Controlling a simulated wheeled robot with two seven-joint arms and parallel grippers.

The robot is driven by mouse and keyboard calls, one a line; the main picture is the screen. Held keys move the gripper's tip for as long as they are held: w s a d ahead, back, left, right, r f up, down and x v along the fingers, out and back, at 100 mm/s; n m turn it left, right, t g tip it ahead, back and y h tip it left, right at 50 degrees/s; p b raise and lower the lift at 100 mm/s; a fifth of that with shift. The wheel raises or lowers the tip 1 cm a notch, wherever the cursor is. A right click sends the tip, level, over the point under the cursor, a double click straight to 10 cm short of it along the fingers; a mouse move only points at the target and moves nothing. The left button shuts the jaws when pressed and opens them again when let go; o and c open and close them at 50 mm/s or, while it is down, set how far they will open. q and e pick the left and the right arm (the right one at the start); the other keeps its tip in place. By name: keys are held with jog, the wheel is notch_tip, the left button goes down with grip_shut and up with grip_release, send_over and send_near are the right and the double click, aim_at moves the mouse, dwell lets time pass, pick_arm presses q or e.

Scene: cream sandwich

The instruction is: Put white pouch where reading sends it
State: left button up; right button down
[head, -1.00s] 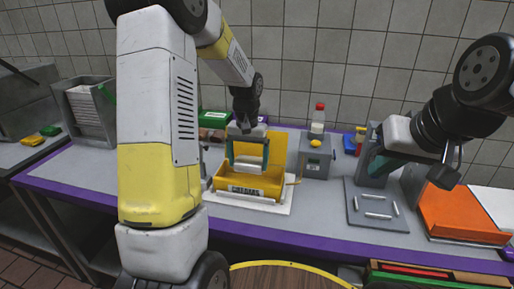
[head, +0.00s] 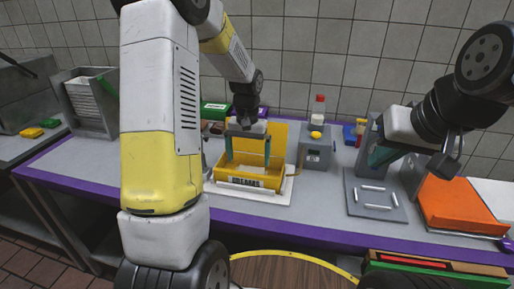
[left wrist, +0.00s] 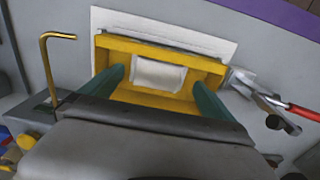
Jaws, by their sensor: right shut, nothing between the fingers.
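The white pouch (left wrist: 158,75) lies in the yellow box (left wrist: 182,102) in the left wrist view. The box (head: 246,183) stands on a white board with its lid raised behind and a dark-lettered label on its front. My left gripper (head: 248,158) points down into the box. Its green fingers (left wrist: 158,88) are wide apart on either side of the pouch, with gaps visible. My right gripper (head: 378,158) is shut and empty over the right of the counter. A grey device (head: 316,152) with a small display stands right of the box; its reading is too small to make out.
A grey plate with white bars (head: 375,200) lies right of the box. An orange container (head: 460,205) stands further right. A bottle (head: 318,110) is behind the device. A red-handled tool (left wrist: 302,112) lies beside the box.

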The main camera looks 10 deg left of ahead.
pick_arm(q)
notch_tip(320, 180, up, 8)
dwell(0.5)
jog(key=s+d+r+t+h, duration=0.1)
jog(key=s+r+t, duration=0.2)
jog(key=s, duration=0.8)
jog(key=s+d+r+t+h, duration=0.1)
jog(key=s+r+t, duration=0.2)
jog(key=s+r, duration=0.5)
jog(key=s, duration=0.3)
jog(key=shift+d, duration=0.15)
jog(key=shift+r, duration=0.1)
